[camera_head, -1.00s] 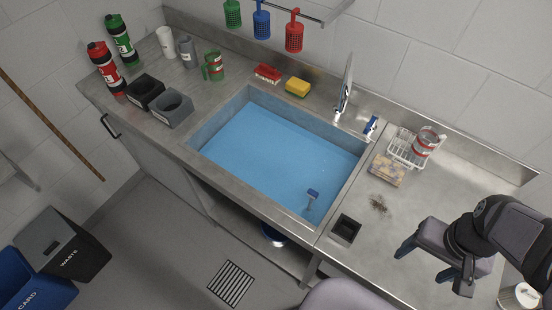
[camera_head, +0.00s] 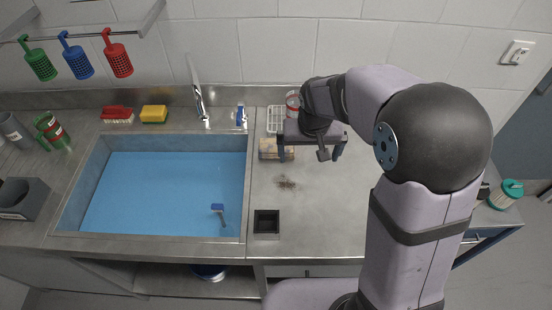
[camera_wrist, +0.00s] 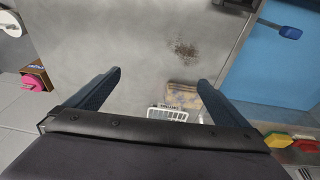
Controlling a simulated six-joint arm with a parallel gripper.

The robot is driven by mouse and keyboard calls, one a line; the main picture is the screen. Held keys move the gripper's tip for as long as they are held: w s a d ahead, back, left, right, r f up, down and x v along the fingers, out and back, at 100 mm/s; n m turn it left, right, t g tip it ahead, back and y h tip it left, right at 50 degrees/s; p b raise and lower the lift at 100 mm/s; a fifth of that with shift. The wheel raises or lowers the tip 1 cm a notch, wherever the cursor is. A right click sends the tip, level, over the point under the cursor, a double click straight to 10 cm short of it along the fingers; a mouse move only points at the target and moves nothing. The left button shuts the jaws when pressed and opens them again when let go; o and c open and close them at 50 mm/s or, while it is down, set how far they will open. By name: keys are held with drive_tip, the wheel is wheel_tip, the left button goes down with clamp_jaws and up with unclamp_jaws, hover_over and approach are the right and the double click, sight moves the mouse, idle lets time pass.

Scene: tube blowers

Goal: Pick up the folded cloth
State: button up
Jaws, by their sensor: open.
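The folded cloth (camera_head: 268,149), tan with bluish patches, lies flat on the steel counter right of the sink, in front of the wire rack. My gripper (camera_head: 310,155) is over the counter beside the cloth, with its left finger overlapping the cloth's right end in the head view. The cloth's right end is partly hidden in the head view.
A white wire rack (camera_head: 275,117) holding a red-labelled can (camera_head: 293,101) stands just behind the cloth. The sink (camera_head: 160,190) with blue inside is to the left. A dark stain (camera_head: 286,184) and a square black opening (camera_head: 266,222) lie nearer the front; the counter's right is mostly clear.

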drive_tip(key=w+a+f+b, duration=0.1)
drive_tip(key=w+a, duration=0.1)
drive_tip(key=w, duration=0.1)
drive_tip(key=w+a+f+t+b, duration=0.1)
drive_tip(key=w+a+f, duration=0.1)
drive_tip(key=w+a, duration=0.1)
drive_tip(key=w+a+f+t+b, duration=0.1)
drive_tip(key=w+a+f+b, duration=0.1)
drive_tip(key=w+a, duration=0.1)
drive_tip(key=shift+w+a+f, duration=0.2)
drive_tip(key=shift+w+f, duration=0.05)
drive_tip(key=shift+w, duration=0.45)
drive_tip(key=shift+p+x, duration=1.6)
drive_tip(key=shift+x, duration=1.95)
drive_tip(key=shift+s+a+f, duration=0.1)
drive_tip(key=shift+s+a, duration=0.05)
drive_tip(key=shift+s, duration=0.05)
drive_tip(key=c, duration=0.7)
